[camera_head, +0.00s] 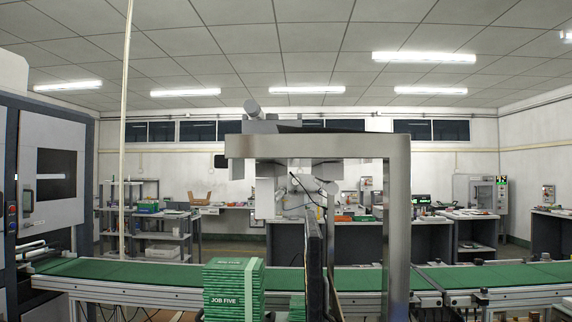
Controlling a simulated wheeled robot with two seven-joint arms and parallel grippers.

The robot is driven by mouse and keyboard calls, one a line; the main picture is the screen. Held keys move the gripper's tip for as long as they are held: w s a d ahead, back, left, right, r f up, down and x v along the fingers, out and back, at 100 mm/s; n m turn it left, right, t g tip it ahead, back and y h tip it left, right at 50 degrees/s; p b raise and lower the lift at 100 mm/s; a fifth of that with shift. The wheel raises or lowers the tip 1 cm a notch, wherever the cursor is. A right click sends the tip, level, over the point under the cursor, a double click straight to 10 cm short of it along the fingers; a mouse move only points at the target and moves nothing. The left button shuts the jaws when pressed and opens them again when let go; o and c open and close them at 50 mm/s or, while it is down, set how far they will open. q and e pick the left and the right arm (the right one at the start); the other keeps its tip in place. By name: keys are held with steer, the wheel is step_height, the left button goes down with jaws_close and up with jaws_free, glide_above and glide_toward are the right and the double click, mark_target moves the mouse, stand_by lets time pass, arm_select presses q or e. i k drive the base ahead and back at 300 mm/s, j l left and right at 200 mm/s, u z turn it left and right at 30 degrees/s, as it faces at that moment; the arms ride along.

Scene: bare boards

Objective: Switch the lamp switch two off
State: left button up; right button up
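No switch that I can make out as lamp switch two shows in the head view. Ceiling lamps are lit, among them a large one at the upper right (424,57), one in the middle (307,90) and one at the left (185,92). A small box (548,195) hangs on the right wall, too small to tell what it is. Neither of my grippers is in view.
A green conveyor (130,273) crosses the front, with a stack of green "JOB FIVE" boxes (232,290). A grey metal frame (397,200) stands over it. A cabinet machine with buttons (50,175) fills the left. Benches (472,228) stand behind.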

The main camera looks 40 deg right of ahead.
mark_target(220, 162)
steer(key=i+j+z, duration=0.15)
steer(key=j+z, duration=0.3)
steer(key=i+j+z, duration=0.15)
steer(key=z, duration=0.3)
steer(key=j+z, duration=0.85)
steer(key=k+j, duration=0.05)
